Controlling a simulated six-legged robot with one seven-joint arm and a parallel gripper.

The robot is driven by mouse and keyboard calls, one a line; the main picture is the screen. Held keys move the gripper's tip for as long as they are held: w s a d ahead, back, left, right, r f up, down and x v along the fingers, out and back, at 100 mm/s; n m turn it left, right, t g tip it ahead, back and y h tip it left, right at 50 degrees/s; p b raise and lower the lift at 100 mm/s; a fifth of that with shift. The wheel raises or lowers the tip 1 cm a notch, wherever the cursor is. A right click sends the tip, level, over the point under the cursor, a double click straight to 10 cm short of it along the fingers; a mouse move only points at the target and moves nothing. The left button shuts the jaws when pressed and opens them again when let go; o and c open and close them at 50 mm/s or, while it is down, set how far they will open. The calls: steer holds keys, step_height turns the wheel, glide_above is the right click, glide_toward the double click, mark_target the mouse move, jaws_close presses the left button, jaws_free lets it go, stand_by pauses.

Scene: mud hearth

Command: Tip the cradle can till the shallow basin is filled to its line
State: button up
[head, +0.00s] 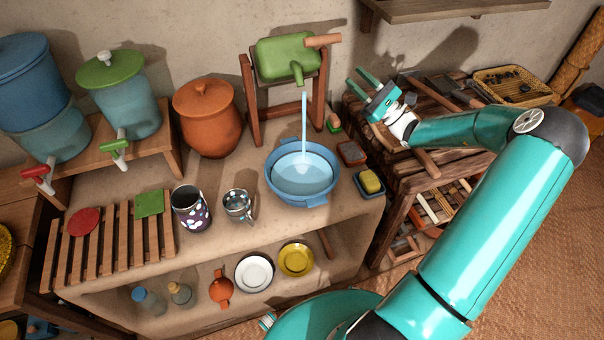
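The green cradle can (287,57) sits tilted in its wooden cradle (250,100), with its spout pointing down toward the front. A wooden handle (322,40) sticks out at its right. A pale stream of water (304,125) falls from the spout into the shallow blue basin (275,187) below. Pale water (302,174) covers the basin's floor; I cannot make out the fill line. My gripper (357,77) is to the right of and below the handle, apart from it. Its two fingers are spread and nothing is between them.
A terracotta jar (208,118) stands left of the cradle. A sponge dish (369,186) and a small brown dish (351,153) lie right of the basin. A spotted mug (190,208) and metal cup (239,206) stand to its left. A cluttered wooden rack (400,170) is beneath my forearm.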

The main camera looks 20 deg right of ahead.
jaws_close()
steer(key=s+m+g+y, duration=0.2)
steer(key=s+m+g, duration=0.25)
steer(key=m, duration=1.05)
steer(key=w+d+r+x, duration=0.1)
steer(key=d+r+x, duration=0.1)
steer(key=x, duration=1)
steer(key=shift+a, duration=0.2)
